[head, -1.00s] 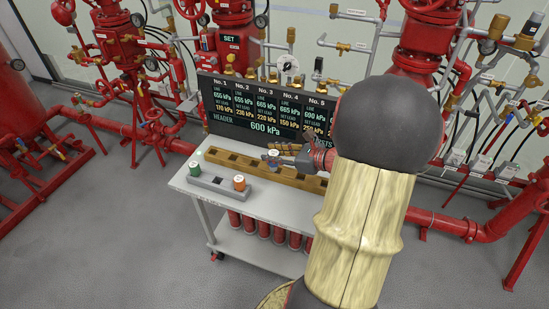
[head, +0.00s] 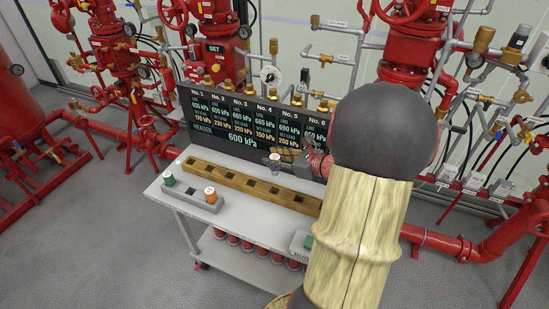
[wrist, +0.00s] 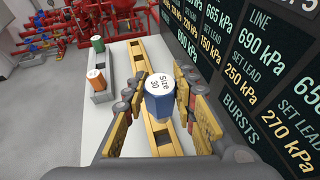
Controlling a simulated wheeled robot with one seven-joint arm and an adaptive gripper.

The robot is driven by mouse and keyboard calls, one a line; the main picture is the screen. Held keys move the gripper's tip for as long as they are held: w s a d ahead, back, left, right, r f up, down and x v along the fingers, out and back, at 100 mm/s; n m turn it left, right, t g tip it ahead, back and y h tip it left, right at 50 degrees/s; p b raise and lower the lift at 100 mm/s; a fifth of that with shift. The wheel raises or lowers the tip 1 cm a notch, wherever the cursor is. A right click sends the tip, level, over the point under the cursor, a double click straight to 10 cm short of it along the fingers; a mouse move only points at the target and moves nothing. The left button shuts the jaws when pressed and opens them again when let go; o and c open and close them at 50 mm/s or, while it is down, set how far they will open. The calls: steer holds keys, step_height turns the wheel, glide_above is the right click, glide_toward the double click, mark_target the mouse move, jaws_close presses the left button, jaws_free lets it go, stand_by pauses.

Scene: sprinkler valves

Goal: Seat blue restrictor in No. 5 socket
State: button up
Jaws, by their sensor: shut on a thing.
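The blue restrictor (wrist: 158,103) has a white top marked "Size 30" and is upright between my fingers in the wrist view. My gripper (head: 284,158) is shut on it, and in the head view the restrictor (head: 275,163) shows below the No. 4 and No. 5 columns of the board. The wooden rail (head: 232,178) has a row of square dark sockets. The restrictor appears held above this rail, also seen in the wrist view (wrist: 141,64). The socket directly under it is partly hidden, and I cannot tell its number.
A grey holder (head: 183,195) with a green piece (head: 169,179) and an orange piece (head: 210,195) stands at the bench's front left. The dark display board (head: 225,128) rises close behind the rail. A further green piece (head: 309,242) shows at the right, partly beside my arm.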

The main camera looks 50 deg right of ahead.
mark_target(274, 174)
steer(key=shift+f+b, duration=2.7)
steer(key=shift+f, duration=1.2)
steer(key=shift+f+b, duration=1.35)
steer(key=shift+f, duration=0.7)
steer(key=o, duration=1.2)
steer(key=shift+o, duration=0.2)
steer(key=shift+s, duration=0.1)
steer(key=shift+p+v, duration=0.5)
steer(key=shift+v, duration=0.35)
steer(key=shift+p+v, duration=1.6)
steer(key=shift+v, duration=1.5)
